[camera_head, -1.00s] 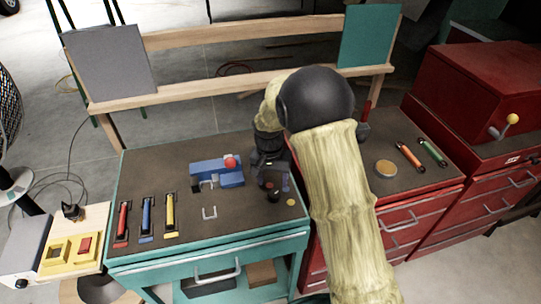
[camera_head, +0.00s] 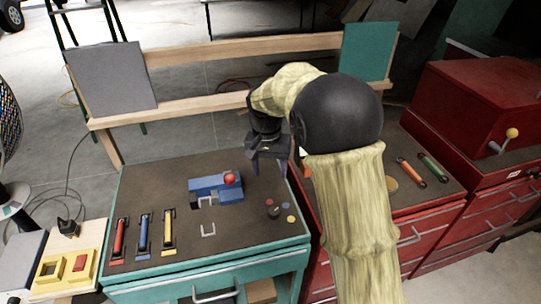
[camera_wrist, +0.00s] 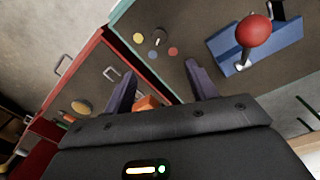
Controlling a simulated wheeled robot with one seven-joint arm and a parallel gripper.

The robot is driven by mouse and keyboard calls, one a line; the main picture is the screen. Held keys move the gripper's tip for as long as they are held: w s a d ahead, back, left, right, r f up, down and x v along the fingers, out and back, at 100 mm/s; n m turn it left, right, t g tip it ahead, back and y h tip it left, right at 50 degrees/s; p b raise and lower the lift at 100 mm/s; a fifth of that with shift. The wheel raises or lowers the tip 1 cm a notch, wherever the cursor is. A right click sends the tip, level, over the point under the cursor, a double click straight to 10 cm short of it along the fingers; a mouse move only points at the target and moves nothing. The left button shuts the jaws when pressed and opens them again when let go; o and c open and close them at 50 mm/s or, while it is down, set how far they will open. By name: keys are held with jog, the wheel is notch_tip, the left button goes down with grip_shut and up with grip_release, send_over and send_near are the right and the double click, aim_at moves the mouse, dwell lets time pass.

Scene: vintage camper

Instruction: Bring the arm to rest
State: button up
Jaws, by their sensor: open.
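My gripper (camera_head: 268,165) hangs above the right back part of the teal cabinet's dark top (camera_head: 180,190). Its two fingers are apart and nothing is between them. In the wrist view my gripper (camera_wrist: 160,85) shows its fingertips spread, with the cabinet edges beyond them. My arm, with pale yellow-green links and a black joint, comes up from the bottom right and bends left to the gripper. It covers part of the red cabinet's top.
On the teal cabinet are a blue block with a red-knobbed lever (camera_head: 216,187), red, blue and yellow sliders (camera_head: 144,234), and a dark knob (camera_head: 273,212). Orange (camera_head: 411,171) and green (camera_head: 433,168) handles lie on the red cabinet. A wooden rail (camera_head: 240,42) stands behind.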

jog(key=shift+d, duration=0.1)
jog(key=s+d+f+n+t, duration=0.2)
jog(key=s+d+f, duration=0.1)
jog(key=s+d, duration=1.3)
jog(key=s, duration=0.3)
jog(key=shift+d+t+y, duration=0.25)
jog(key=shift+t+y, duration=0.05)
jog(key=shift+t, duration=0.1)
